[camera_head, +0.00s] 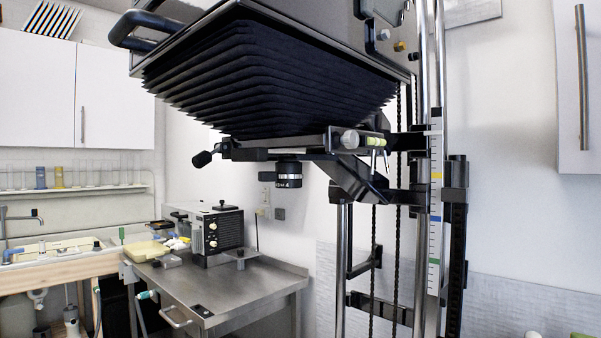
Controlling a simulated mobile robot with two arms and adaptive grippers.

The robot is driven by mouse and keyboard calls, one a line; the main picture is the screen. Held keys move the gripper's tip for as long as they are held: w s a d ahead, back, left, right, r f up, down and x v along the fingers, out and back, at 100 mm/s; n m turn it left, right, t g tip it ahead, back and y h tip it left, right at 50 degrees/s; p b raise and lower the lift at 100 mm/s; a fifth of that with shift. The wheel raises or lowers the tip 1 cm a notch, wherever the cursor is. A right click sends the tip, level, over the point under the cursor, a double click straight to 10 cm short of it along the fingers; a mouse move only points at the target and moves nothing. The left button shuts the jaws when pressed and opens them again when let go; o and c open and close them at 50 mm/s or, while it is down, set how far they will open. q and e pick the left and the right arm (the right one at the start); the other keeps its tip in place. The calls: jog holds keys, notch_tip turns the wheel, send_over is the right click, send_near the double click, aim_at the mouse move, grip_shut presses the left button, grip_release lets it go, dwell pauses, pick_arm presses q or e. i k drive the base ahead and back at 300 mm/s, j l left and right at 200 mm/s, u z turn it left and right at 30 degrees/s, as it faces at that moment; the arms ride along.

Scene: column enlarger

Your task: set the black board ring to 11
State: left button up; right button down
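A black lens (289,172) hangs under the enlarger's lens stage, below the black bellows (262,78). Its lower ring carries small white marks, too small to read. I cannot tell for sure whether this ring is the black board ring, or what value it stands at. Neither of my grippers is in view.
The column (435,215) with its coloured scale stands right of centre. A black knob (203,158) sticks out left of the lens stage. A steel bench (215,292) with a black-fronted box (217,232) stands behind, and a sink (55,252) lies at the left.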

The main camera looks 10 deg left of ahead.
aim_at(263, 175)
jog(key=i+j+z, duration=0.1)
jog(key=z, duration=0.25)
jog(key=j+z, duration=0.35)
jog(key=i+j+z, duration=0.1)
jog(key=z, duration=0.3)
jog(key=j+z, duration=0.2)
jog(key=j, duration=0.45)
jog(key=j+z, duration=0.2)
jog(key=j, duration=0.45)
jog(key=j+z, duration=0.2)
jog(key=j, duration=0.4)
jog(key=k+j+z, duration=0.2)
jog(key=j, duration=0.4)
